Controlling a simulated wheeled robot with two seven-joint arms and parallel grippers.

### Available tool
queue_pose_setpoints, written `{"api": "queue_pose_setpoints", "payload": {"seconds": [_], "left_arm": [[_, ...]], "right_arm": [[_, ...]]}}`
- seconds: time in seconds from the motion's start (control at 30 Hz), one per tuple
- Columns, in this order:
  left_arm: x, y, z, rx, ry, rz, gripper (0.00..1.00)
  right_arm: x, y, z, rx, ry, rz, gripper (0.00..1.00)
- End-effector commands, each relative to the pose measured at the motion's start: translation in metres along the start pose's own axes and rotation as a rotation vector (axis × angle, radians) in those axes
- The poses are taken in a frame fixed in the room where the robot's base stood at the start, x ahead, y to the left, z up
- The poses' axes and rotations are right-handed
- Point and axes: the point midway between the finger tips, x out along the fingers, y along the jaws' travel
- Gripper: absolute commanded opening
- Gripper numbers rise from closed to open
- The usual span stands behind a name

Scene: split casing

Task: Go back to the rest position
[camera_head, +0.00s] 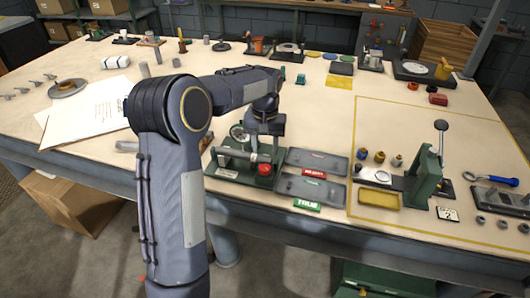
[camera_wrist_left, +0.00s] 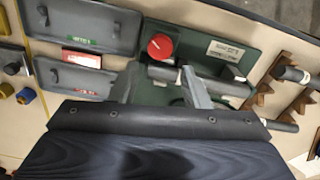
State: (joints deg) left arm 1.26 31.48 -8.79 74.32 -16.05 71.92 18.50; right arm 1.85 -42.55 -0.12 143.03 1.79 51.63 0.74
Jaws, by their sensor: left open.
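My left gripper (camera_head: 263,140) hangs above the green fixture (camera_head: 223,172) near the front edge of the bench. In the left wrist view its two fingers (camera_wrist_left: 160,86) stand apart, with nothing visibly clamped between them. A grey cylinder (camera_wrist_left: 215,83) lies on the fixture below and beyond the fingers, and a red knob (camera_wrist_left: 160,46) sits close to it. I cannot tell the exact height of the fingers above the cylinder. My right gripper is in neither view.
Two grey trays, one with a red label (camera_head: 320,161) and one with a green label (camera_head: 311,188), lie right of the fixture. A green press (camera_head: 427,175) stands farther right. Papers (camera_head: 95,108) lie at left. Small parts line the bench's back; its middle right is fairly clear.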

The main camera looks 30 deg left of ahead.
Motion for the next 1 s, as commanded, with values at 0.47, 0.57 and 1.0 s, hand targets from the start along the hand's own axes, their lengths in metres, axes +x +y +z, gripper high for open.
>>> {"api": "queue_pose_setpoints", "payload": {"seconds": [0.47, 0.57, 1.0], "left_arm": [[0.000, 0.000, 0.001, 0.000, -0.001, 0.001, 0.42], [-0.008, -0.002, 0.008, 0.004, 0.007, 0.018, 0.42], [-0.081, -0.017, 0.188, 0.136, 0.206, 0.319, 0.42]], "right_arm": [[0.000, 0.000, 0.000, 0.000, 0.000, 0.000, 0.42], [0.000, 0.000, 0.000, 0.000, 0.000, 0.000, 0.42], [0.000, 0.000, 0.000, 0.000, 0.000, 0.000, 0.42]]}}
